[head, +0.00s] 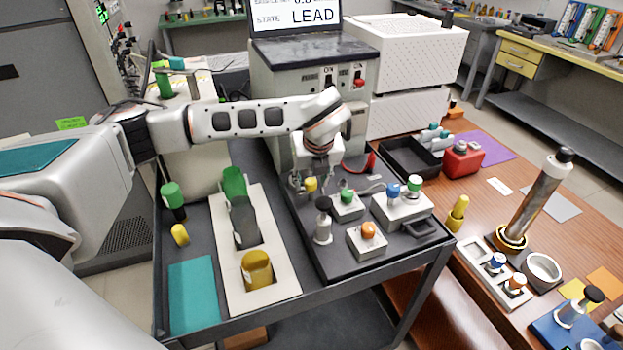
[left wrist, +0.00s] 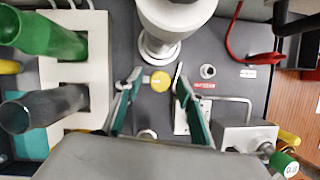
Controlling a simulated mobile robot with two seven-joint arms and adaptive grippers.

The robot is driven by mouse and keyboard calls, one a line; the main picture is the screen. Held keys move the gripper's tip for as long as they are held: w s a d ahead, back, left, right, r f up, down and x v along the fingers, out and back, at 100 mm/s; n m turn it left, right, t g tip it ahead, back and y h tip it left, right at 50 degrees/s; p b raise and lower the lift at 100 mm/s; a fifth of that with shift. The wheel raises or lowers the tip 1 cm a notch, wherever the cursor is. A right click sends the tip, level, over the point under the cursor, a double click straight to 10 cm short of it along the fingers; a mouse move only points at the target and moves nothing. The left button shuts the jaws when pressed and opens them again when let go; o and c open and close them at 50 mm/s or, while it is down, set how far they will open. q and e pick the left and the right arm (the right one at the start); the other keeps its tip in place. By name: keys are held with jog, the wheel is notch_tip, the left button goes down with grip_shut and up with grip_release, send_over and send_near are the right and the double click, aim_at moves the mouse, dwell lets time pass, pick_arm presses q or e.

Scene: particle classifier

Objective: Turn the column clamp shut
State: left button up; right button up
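A small yellow round knob (head: 311,184) stands on the dark deck in front of the instrument; it looks like the clamp's knob, though no label confirms this. My left gripper (head: 303,184) reaches down over it from the left. In the left wrist view my left gripper (left wrist: 159,73) is open, with the yellow knob (left wrist: 160,80) between its fingertips and a gap on both sides. A pale cylinder (left wrist: 172,18) with a ringed foot stands just beyond the knob. My left wrist hides part of this area in the head view. My right gripper is not in view.
Valve blocks with green (head: 347,196), blue (head: 392,191) and orange (head: 368,229) knobs, and a black-topped post (head: 323,220), stand close by. A pale rack (head: 283,282) holds coloured tubes at left. A silver tube (head: 535,200) stands on the wooden table.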

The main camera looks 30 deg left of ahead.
pick_arm(q)
grip_shut()
